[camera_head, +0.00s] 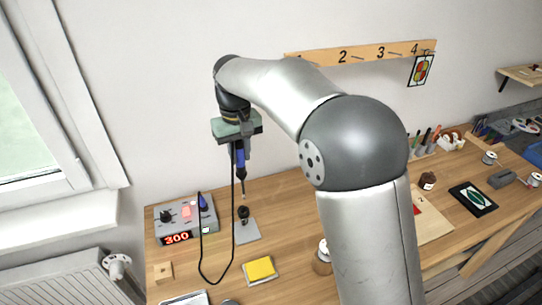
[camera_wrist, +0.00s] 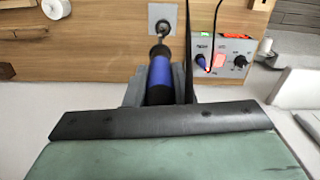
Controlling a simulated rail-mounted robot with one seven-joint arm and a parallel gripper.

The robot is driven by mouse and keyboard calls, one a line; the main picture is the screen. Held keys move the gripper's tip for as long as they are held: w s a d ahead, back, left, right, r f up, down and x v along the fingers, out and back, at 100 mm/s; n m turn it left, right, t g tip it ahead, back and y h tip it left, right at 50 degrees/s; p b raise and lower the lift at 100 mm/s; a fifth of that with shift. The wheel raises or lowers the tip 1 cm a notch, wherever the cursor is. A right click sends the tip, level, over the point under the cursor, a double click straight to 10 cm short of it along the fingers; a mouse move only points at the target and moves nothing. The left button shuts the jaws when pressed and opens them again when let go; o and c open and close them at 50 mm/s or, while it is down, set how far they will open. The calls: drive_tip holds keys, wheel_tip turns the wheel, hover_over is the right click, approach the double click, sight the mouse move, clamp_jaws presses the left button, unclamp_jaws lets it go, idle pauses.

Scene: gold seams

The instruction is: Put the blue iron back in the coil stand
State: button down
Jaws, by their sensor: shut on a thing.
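My gripper (camera_head: 240,147) is shut on the blue iron (camera_head: 240,160) and holds it upright, tip down, above the bench. In the wrist view the blue iron (camera_wrist: 161,70) sits between the two fingers (camera_wrist: 160,88), its tip pointing at the coil stand (camera_wrist: 162,14). In the head view the coil stand (camera_head: 246,234) is a grey plate with a dark holder on it. The iron's tip appears just above the holder; whether it has entered the opening I cannot tell. A black cord (camera_head: 201,245) loops from the iron to the bench.
A grey control box (camera_head: 187,220) showing a red 300 stands left of the stand. A yellow sponge (camera_head: 260,270) lies in front. A small wooden block (camera_head: 163,272) is at the left. A numbered hook rail (camera_head: 362,52) hangs on the wall behind my arm.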

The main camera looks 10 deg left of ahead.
sight(240, 174)
drive_tip(key=shift+s+a, duration=0.1)
drive_tip(key=shift+a, duration=0.2)
wheel_tip(240, 174, down, 4)
drive_tip(key=b, duration=0.3)
drive_tip(key=shift+b, duration=0.4)
drive_tip(key=shift+p, duration=0.35)
idle(0.6)
drive_tip(key=shift+f, duration=0.55)
idle(1.0)
